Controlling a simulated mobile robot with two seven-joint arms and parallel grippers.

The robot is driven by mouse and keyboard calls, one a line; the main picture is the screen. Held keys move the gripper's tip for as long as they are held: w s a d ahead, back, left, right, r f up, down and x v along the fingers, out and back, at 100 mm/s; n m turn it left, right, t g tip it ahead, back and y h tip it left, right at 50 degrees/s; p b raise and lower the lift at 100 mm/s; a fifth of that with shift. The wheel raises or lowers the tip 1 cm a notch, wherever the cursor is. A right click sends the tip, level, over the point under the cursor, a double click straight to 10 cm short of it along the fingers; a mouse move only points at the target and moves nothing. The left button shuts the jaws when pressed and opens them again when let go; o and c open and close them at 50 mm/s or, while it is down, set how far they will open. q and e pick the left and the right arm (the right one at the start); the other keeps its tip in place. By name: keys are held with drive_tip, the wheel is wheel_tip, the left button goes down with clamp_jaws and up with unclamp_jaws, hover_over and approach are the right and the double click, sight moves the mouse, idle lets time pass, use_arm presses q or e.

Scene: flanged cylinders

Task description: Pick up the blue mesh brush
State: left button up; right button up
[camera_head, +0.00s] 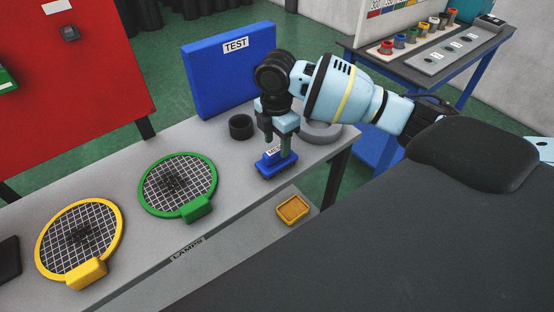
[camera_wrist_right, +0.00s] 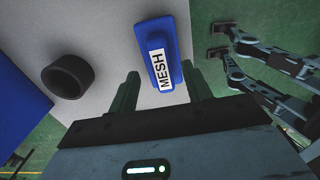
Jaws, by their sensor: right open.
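The blue mesh brush (camera_head: 268,166) lies on the grey table near its front right edge. In the right wrist view the brush (camera_wrist_right: 157,38) shows a white label reading "MESH". My right gripper (camera_head: 279,151) points down over the brush with its fingers open. In the right wrist view its fingers (camera_wrist_right: 161,88) stand on either side of the labelled end of the brush, with gaps on both sides. Whether the fingertips are level with the brush I cannot tell. My left gripper is not in view.
A black ring (camera_head: 241,127) and a grey ring (camera_head: 320,131) stand near the gripper. A blue "TEST" panel (camera_head: 228,75) rises behind. Green (camera_head: 203,165) and yellow (camera_head: 41,254) mesh discs lie to the left. A yellow tray (camera_head: 293,210) sits on the lower shelf.

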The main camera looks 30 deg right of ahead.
sight(277, 149)
wheel_tip(277, 149, down, 3)
drive_tip(key=shift+s+f, duration=0.1)
drive_tip(key=shift+f, duration=0.05)
drive_tip(key=shift+a, duration=0.1)
clamp_jaws()
